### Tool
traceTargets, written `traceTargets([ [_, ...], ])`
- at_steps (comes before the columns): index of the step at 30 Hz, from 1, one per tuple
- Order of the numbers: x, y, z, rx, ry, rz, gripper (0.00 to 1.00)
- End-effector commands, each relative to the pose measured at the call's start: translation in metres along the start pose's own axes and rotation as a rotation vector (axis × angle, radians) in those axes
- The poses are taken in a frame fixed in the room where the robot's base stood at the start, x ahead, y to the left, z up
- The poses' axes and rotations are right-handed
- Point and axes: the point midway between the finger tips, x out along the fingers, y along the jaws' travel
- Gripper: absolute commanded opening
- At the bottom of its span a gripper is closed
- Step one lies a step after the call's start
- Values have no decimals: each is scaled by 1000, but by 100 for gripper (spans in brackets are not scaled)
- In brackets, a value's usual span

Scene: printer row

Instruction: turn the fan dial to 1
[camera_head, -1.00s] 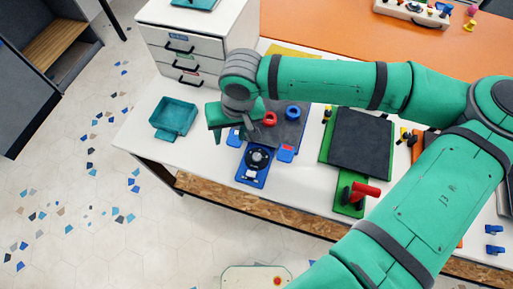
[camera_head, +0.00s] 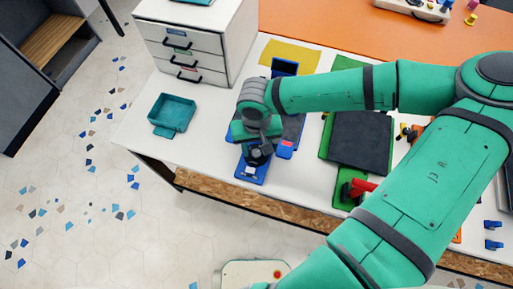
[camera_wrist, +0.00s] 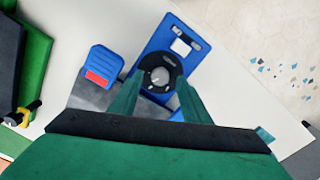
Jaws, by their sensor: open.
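The fan dial is a black round dial with a grey centre knob (camera_wrist: 160,75) on a blue plate (camera_wrist: 185,36) in the wrist view. In the head view the blue plate (camera_head: 250,175) lies near the table's front edge, and the dial is partly covered by my gripper. My gripper (camera_wrist: 157,88) is open, with one green finger on either side of the dial's near part. I cannot tell whether the fingers touch the dial. The dial's number marks are too small to read.
A blue piece with a red patch (camera_wrist: 98,72) stands close beside the dial plate. A teal tray (camera_head: 172,112) and a white drawer unit (camera_head: 185,45) are to the left. A green base with a dark pad (camera_head: 360,140) and a red handle (camera_head: 361,187) is to the right.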

Motion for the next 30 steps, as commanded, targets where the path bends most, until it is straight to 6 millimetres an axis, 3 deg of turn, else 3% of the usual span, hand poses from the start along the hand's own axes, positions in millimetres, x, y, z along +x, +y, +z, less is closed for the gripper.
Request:
traceTargets([
  [4, 10, 0, 0, 0, -1, 0, 43],
  [13, 12, 0, 0, 1, 0, 0, 43],
  [14, 12, 0, 0, 1, 1, 0, 41],
  [19, 12, 0, 0, 1, 0, 0, 2],
  [30, 12, 1, 0, -43, 2, -1, 2],
])
